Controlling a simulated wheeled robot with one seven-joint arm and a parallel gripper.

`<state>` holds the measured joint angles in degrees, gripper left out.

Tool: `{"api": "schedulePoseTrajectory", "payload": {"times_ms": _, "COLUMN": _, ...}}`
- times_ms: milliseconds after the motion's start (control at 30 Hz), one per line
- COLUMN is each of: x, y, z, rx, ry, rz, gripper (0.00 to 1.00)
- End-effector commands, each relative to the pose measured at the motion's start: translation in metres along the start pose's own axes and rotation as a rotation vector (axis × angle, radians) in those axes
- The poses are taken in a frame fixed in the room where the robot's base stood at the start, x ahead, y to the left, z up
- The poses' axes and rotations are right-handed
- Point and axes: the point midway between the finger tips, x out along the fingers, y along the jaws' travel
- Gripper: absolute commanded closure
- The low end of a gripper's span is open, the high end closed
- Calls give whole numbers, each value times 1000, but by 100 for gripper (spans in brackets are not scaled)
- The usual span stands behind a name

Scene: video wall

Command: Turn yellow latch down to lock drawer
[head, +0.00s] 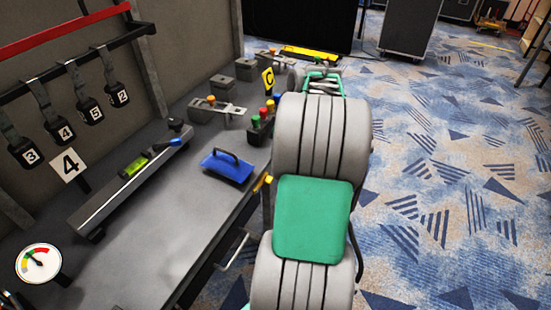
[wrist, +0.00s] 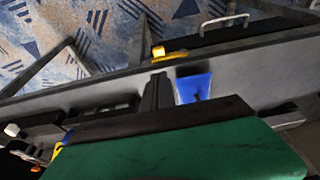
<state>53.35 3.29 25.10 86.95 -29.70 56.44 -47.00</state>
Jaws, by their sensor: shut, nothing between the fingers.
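The yellow latch (head: 262,183) is at the front edge of the bench, beside my arm in the head view. In the wrist view the latch (wrist: 158,52) has a bright block and a thin darker bar running right along the edge. The drawer's metal handle (head: 235,250) shows below the bench top, and the handle is also in the wrist view (wrist: 222,21). My gripper (wrist: 158,78) is shut and empty, its dark fingers pointing toward the latch with a small gap in the picture. Contact cannot be told. My arm hides the gripper in the head view.
A blue handled block (head: 227,167) lies on the bench (head: 185,240) near the latch. A box of coloured buttons (head: 260,128) and metal fixtures stand farther back. A rail with a green level (head: 132,167) lies left. Carpeted floor on the right is open.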

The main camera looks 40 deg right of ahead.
Motion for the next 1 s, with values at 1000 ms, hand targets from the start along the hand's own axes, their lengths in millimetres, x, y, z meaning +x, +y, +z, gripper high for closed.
{"api": "schedulePoseTrajectory", "payload": {"times_ms": 1000, "x": 121, "y": -1, "z": 12, "rx": 0, "ry": -1, "rz": 1, "gripper": 100}}
